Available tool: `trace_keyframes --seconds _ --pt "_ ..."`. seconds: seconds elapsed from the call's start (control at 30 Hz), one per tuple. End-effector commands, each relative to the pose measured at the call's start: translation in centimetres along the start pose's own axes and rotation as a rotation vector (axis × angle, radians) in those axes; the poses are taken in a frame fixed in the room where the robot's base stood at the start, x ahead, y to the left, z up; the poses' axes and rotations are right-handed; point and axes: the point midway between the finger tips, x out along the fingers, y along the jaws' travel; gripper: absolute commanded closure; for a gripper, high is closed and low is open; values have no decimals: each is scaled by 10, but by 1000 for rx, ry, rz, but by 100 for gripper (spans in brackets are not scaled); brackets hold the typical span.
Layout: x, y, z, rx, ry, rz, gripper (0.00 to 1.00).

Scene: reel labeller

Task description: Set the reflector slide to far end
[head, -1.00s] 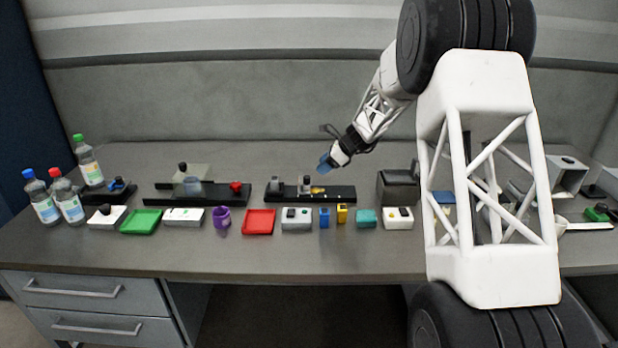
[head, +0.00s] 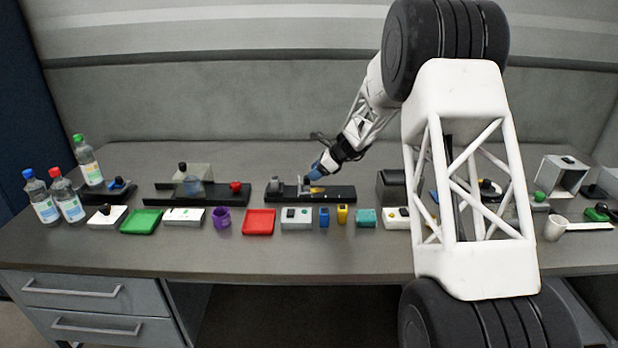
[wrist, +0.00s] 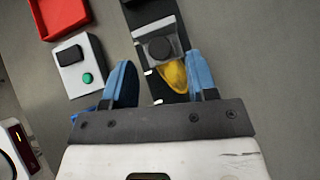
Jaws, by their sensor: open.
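The slide unit is a long black rail (head: 342,194) in the middle of the table; part of the rail also shows in the wrist view (wrist: 146,15). Its carriage, topped by a dark square knob (wrist: 159,48), sits near the middle of the rail. A yellow piece (wrist: 173,77) lies beside the knob. My gripper (head: 316,173) is open just above the carriage, its blue fingertips low over the rail. In the wrist view, the knob appears between the two fingers (wrist: 160,65). I cannot tell whether either finger touches it.
In front of the rail are a grey button box (head: 297,218), a red tray (head: 258,222), and blue (head: 324,217) and yellow (head: 342,214) blocks. A dark box (head: 391,186) stands to the right. Another rail unit (head: 160,193) is to the left.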

Motion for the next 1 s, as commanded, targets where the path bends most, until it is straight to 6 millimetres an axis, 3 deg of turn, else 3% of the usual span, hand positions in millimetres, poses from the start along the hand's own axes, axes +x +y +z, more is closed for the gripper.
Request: trace_keyframes --seconds 0.3,0.7,1.0 --pt "31 0 0 1 0 0 47" --pt "36 0 0 0 0 -1 47" --pt "36 0 0 0 0 -1 92"
